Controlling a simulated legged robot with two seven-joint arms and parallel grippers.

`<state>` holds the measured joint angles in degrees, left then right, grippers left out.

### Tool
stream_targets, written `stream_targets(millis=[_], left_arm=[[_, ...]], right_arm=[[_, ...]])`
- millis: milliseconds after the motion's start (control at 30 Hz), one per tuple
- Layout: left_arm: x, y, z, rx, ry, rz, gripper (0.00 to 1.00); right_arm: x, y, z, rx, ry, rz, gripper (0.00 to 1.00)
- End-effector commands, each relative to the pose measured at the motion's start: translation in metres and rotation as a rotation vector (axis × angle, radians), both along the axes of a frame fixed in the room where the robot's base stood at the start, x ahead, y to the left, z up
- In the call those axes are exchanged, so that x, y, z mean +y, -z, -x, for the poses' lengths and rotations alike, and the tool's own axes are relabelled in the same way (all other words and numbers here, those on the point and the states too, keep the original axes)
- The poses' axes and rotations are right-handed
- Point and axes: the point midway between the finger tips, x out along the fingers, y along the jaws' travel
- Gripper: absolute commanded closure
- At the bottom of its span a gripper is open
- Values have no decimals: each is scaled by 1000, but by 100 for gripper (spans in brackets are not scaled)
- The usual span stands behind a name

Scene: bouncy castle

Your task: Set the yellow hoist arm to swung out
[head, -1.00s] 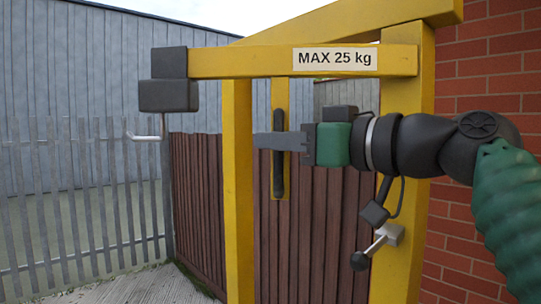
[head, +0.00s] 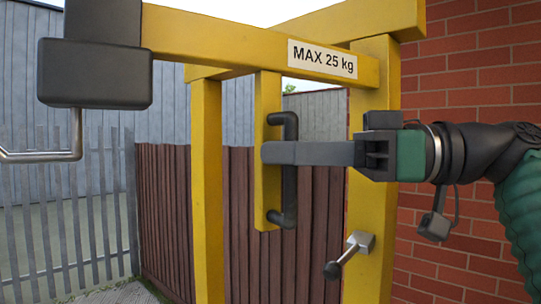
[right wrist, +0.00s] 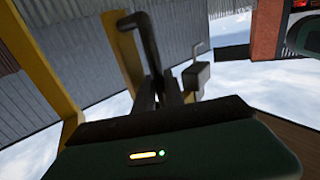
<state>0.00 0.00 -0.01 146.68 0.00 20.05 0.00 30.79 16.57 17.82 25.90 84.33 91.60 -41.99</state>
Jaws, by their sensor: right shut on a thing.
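The yellow hoist arm (head: 240,45), labelled "MAX 25 kg", slants from the post at right out towards me at upper left. Its outer end carries a dark block (head: 95,72) with a grey hook (head: 50,155). A yellow plate (head: 266,100) hangs from the arm with a black upright bar handle (head: 289,185). My right gripper (head: 275,153) is shut on the handle at mid-height. In the right wrist view, the handle (right wrist: 146,45) stands between my fingers, with the dark end block (right wrist: 196,78) beyond. My left gripper is out of view.
The yellow frame post (head: 370,200) stands by a red brick wall (head: 465,75). A small lever with a black knob (head: 332,270) sticks out low on that post. A second yellow post (head: 208,200), brown fence and grey palings stand behind.

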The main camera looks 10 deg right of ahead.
Motion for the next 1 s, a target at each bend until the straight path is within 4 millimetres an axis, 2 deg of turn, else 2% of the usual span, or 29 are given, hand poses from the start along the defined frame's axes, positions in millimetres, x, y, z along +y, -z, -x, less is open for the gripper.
stream_targets(millis=[200,400,1000], left_arm=[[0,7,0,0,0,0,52],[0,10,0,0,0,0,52],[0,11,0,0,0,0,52]], right_arm=[[-19,0,20,-4,4,-3,100],[-30,-1,30,-4,1,-4,100],[-37,-2,34,-1,2,-4,100]])
